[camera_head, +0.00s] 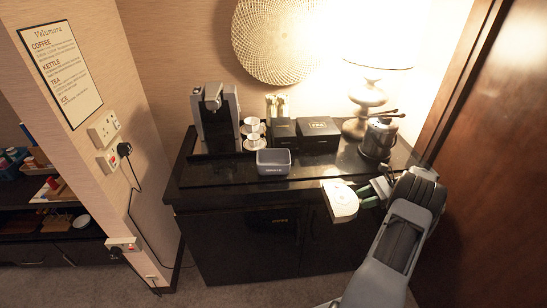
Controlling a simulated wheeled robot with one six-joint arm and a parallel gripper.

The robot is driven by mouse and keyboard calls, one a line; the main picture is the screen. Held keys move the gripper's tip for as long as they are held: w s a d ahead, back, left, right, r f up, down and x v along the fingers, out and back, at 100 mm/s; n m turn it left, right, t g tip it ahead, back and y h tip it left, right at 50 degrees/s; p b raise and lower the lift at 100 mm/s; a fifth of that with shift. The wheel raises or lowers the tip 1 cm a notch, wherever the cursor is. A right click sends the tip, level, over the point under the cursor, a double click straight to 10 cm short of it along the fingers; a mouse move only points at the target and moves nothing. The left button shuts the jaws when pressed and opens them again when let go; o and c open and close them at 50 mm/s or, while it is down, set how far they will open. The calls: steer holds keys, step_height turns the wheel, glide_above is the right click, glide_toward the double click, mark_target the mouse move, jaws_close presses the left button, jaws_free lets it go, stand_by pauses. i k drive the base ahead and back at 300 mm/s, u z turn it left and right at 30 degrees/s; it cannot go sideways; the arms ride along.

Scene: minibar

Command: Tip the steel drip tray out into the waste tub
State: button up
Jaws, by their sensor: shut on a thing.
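A pale, shallow piece with a rounded end, which looks like the steel drip tray (340,203), is at my gripper (366,194), in front of the cabinet's right front edge. My gripper reaches in from the right and is shut on it by its right side. The tray's inside is too small to make out. A small grey open tub with a label, seemingly the waste tub (273,170), stands at the front middle of the black counter. It is to the left of the tray and apart from it.
The coffee machine (212,118) stands at the back left of the black counter (215,175), beside stacked cups (253,143). Dark boxes (318,133) stand behind the tub. A kettle (378,138) and a lamp (367,97) stand on the right. The counter's front left is clear.

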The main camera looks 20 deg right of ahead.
mark_target(268, 162)
steer(key=i, duration=1)
